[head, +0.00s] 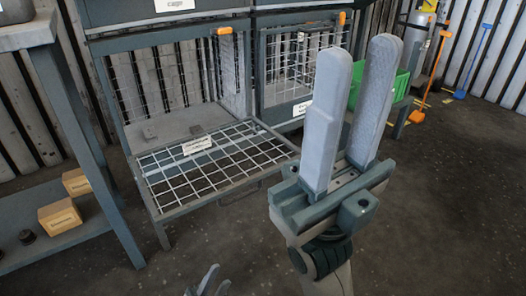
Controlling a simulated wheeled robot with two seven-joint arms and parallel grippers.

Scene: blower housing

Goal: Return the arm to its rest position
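My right gripper (362,58) stands large in the middle right of the head view, its two long grey fingers pointing up. The fingers are apart with a gap between them, and nothing is held. My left gripper (211,282) shows only as small grey fingertips at the bottom edge. The rest of it is cut off, and I cannot tell how far it is open.
A cage's mesh door (215,164) hangs folded down and open behind my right gripper. The cage's right compartment (300,68) is behind mesh. A green bin (401,87) is partly hidden by my fingers. Cardboard boxes (60,216) sit on a left shelf. Floor (455,210) at right is clear.

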